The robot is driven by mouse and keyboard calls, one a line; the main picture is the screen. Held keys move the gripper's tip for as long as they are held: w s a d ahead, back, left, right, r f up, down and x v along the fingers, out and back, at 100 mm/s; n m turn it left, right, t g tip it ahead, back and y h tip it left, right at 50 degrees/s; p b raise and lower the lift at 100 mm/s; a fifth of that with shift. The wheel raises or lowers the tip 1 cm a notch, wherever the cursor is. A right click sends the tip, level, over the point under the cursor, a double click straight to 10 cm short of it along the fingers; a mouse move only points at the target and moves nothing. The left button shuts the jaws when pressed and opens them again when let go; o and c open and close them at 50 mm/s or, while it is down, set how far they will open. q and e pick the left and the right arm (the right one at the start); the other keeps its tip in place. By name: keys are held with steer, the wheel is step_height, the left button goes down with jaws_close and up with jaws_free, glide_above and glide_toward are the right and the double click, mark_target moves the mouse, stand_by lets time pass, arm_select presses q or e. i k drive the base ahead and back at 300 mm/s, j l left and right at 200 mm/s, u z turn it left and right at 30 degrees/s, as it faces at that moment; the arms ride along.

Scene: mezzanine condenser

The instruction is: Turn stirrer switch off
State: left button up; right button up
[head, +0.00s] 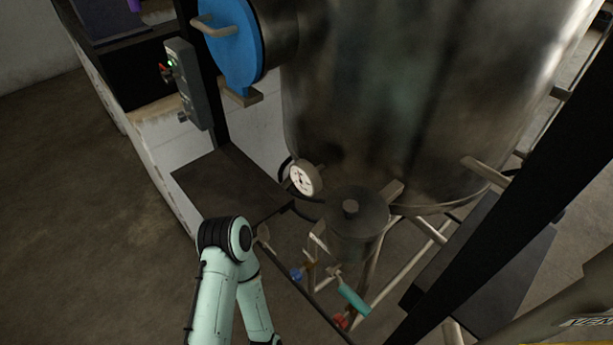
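A grey control box (189,85) is fixed to a dark post at the upper left, beside the blue round cover of the tank. A red switch knob (165,72) sticks out from the box's left side, and a small green light (172,63) glows near it. I take this knob to be the stirrer switch; its exact setting is too small to tell. A bent mint-green arm of mine rises from the bottom, well below the box. Neither gripper is in view.
A large metal tank (390,100) fills the upper middle, with a blue cover (232,42) and handle. A round gauge (303,179), blue, red and teal valve handles, and pipes sit below it. A dark slanted beam (510,190) crosses the right. Bare floor (70,200) lies at left.

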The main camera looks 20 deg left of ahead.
mark_target(169, 78)
steer(key=k+j+u, duration=0.35)
steer(key=j+u, duration=0.25)
steer(key=u, duration=0.2)
steer(key=j+u, duration=0.3)
steer(key=u, duration=0.15)
